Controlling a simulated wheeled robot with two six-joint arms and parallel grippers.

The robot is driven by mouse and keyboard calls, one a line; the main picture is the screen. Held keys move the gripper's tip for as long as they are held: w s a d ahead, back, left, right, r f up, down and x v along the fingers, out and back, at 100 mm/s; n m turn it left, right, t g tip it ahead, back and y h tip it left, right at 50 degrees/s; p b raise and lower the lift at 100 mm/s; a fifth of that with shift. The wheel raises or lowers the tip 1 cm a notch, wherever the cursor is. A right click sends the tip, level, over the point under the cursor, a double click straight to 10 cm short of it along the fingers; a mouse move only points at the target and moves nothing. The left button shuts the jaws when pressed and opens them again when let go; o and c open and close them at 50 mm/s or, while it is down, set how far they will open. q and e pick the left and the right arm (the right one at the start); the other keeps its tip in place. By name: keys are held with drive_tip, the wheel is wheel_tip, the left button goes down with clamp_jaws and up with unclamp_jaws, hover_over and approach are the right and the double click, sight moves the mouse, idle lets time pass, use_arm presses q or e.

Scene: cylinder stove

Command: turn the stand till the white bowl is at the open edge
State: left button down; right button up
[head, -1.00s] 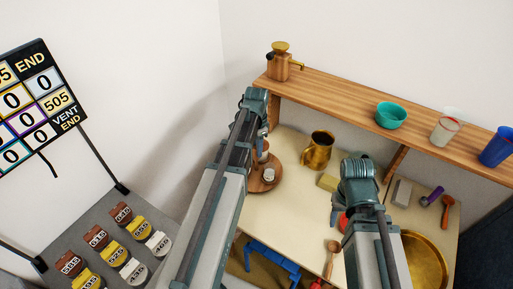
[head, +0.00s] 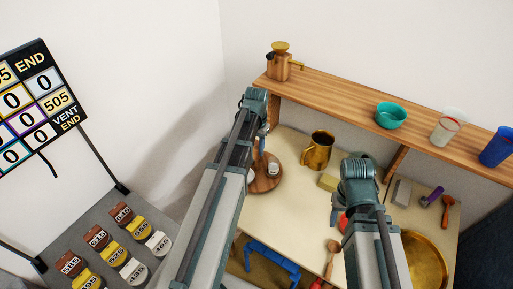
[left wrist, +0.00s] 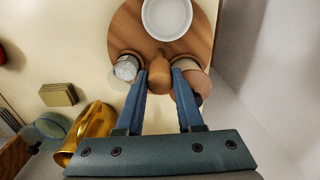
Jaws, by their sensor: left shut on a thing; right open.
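The stand (head: 266,184) is a round wooden turntable on the cream tabletop, partly hidden by my left arm in the head view. In the left wrist view, the white bowl (left wrist: 167,17) sits at the top of the stand, cut by the picture's edge. My left gripper (left wrist: 160,76) is shut on the stand's central wooden knob (left wrist: 159,71). A white-topped shaker (left wrist: 126,68) stands left of the knob, and a brown round item (left wrist: 197,84) stands to its right, partly behind a finger. My right gripper (head: 340,208) is open, over the table at right, its fingers mostly hidden.
A brass pitcher (head: 318,150) stands right of the stand. A yellow block (head: 328,183), grey block (head: 402,192) and gold plate (head: 424,262) lie farther right. A wooden shelf (head: 340,98) with cups runs along the back. Bare tabletop lies between stand and right gripper.

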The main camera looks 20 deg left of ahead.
use_arm(q)
drive_tip(key=shift+n, duration=1.3)
drive_tip(key=c, duration=0.5)
unclamp_jaws()
drive_tip(key=shift+c, duration=0.2)
drive_tip(key=shift+r, duration=0.1)
wheel_tip(320, 180, up, 14)
drive_tip(key=p, duration=1.4)
drive_tip(key=shift+f, duration=0.2)
